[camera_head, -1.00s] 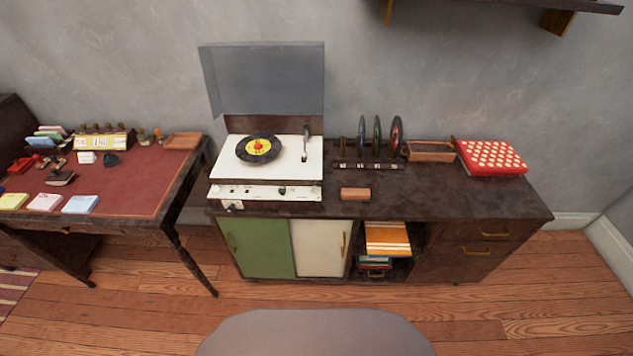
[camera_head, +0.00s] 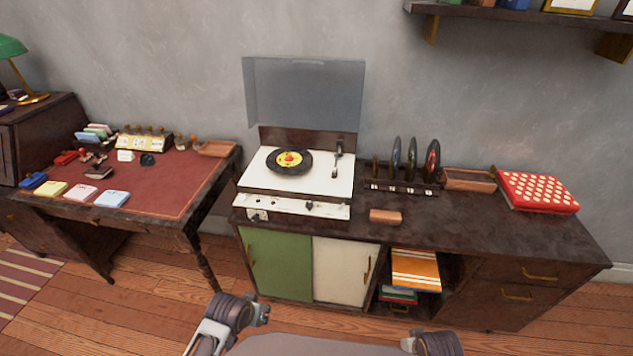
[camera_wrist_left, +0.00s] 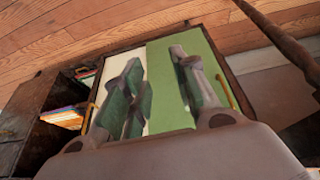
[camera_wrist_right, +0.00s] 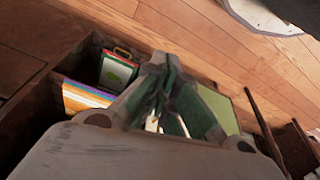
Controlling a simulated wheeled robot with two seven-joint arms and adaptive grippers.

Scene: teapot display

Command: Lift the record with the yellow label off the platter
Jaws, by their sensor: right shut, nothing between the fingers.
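The black record with the yellow label (camera_head: 289,162) lies flat on the white record player (camera_head: 258,180). A small red piece sits at the middle of its label. The platter is hidden under the record. The tonearm (camera_head: 337,162) is to the right of the record, apart from it. My left gripper (camera_head: 261,314) is low in front of the cabinet, well away from the record; the left wrist view shows its fingers (camera_wrist_left: 160,75) apart and empty. My right gripper is far from the record too; the right wrist view shows its fingers (camera_wrist_right: 163,85) together with nothing between them.
The raised lid (camera_head: 305,92) stands behind the player. A red-topped desk (camera_head: 165,180) stands at left. A wall shelf (camera_head: 510,18) hangs upper right.

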